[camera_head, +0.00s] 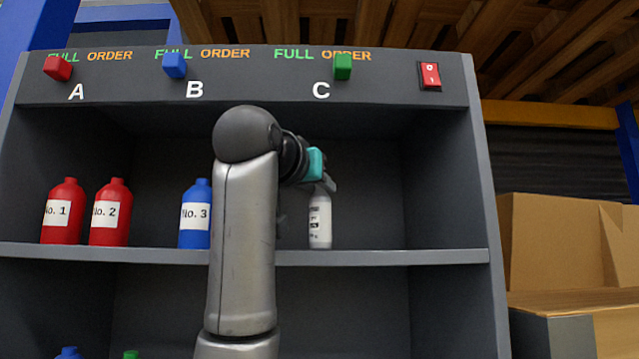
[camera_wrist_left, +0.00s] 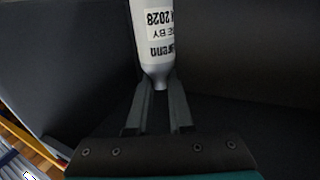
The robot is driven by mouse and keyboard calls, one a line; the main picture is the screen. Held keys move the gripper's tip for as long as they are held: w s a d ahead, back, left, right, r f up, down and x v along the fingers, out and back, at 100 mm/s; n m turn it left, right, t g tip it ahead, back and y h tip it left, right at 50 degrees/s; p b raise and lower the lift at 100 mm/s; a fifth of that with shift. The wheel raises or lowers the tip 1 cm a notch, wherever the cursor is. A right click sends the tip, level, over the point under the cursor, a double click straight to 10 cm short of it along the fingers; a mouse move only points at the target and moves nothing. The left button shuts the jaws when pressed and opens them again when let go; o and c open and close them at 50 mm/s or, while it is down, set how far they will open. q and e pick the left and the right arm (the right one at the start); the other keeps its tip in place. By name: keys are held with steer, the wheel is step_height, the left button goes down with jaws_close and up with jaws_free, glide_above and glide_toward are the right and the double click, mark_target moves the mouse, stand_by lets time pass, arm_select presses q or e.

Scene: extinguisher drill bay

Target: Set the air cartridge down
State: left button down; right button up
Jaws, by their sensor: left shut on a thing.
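The air cartridge (camera_head: 320,222) is a pale grey-white bottle with a printed label, upright in the C section of the upper shelf (camera_head: 400,257). My left gripper (camera_head: 328,186) is shut on its neck from above. Its base appears level with the shelf board; I cannot tell whether it touches. In the left wrist view the cartridge (camera_wrist_left: 156,42) shows upside down, its narrow neck between the two fingers of my left gripper (camera_wrist_left: 158,88). My right gripper is not in view.
Red bottles No. 1 (camera_head: 62,212) and No. 2 (camera_head: 110,212) and blue bottle No. 3 (camera_head: 195,214) stand left on the shelf. Red, blue and green sliders and a red switch (camera_head: 430,76) line the top panel. Cardboard boxes (camera_head: 560,240) are at right. Shelf space right of the cartridge is clear.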

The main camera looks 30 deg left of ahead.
arm_select(q)
steer(key=shift+f, duration=0.15)
steer(key=c, duration=0.8)
jaws_free()
steer(key=shift+r, duration=0.25)
steer(key=shift+s+d+f+b, duration=0.1)
steer(key=shift+s+d+b, duration=0.1)
steer(key=shift+s+b, duration=1.4)
steer(key=shift+s+d+r+b, duration=0.2)
steer(key=shift+s+b, duration=0.65)
steer(key=shift+s, duration=1.6)
steer(key=shift+s+d+f+b, duration=0.25)
steer(key=shift+s+b, duration=0.95)
steer(key=shift+s, duration=0.8)
steer(key=shift+w, duration=0.1)
